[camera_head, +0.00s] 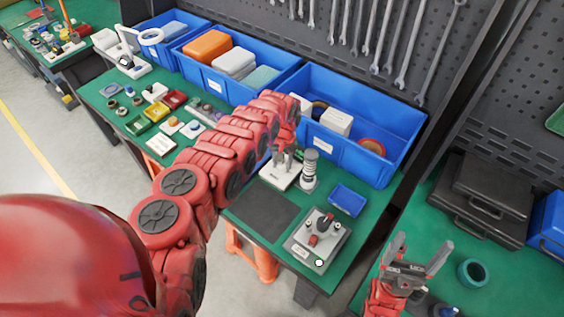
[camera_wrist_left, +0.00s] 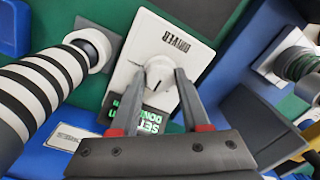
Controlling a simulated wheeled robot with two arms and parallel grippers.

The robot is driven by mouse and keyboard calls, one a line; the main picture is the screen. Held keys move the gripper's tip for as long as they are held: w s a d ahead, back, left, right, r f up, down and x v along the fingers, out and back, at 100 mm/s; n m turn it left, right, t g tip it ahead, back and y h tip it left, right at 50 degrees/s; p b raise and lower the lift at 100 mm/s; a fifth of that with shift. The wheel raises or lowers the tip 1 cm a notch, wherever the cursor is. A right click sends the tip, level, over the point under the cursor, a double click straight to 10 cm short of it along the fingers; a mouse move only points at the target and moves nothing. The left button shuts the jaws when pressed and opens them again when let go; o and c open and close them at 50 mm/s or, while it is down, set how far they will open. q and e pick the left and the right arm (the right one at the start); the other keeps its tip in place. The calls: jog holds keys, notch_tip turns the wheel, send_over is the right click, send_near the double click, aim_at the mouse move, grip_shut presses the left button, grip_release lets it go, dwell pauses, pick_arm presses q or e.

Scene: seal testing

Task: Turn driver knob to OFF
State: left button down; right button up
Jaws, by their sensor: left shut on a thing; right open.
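The driver unit (camera_head: 277,176) is a white box on the green bench. The left wrist view shows its white face (camera_wrist_left: 150,42) marked "DRIVER", with a round light knob (camera_wrist_left: 158,72). My left gripper (camera_head: 284,158) reaches down over the unit. In the left wrist view its fingertips (camera_wrist_left: 158,80) are on either side of the knob, closed on it. The fingers partly cover a dark display (camera_wrist_left: 152,120) with green letters "SET" and more below. My right gripper (camera_head: 418,262) is open and empty over the right-hand bench.
A striped black-and-white cylinder (camera_head: 310,168) stands close beside the unit. A blue tray (camera_head: 347,200), a grey device with a red part (camera_head: 317,240) and a dark mat (camera_head: 262,213) lie nearer. Blue bins (camera_head: 340,150) line the back. A teal ring (camera_head: 472,272) is near my right gripper.

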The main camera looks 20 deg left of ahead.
pick_arm(q)
jog(key=shift+n, duration=0.3)
jog(key=n, duration=0.3)
jog(key=shift+n, duration=2.1)
jog(key=shift+c, duration=1.9)
grip_release()
jog(key=shift+w, duration=0.1)
jog(key=shift+r, duration=0.1)
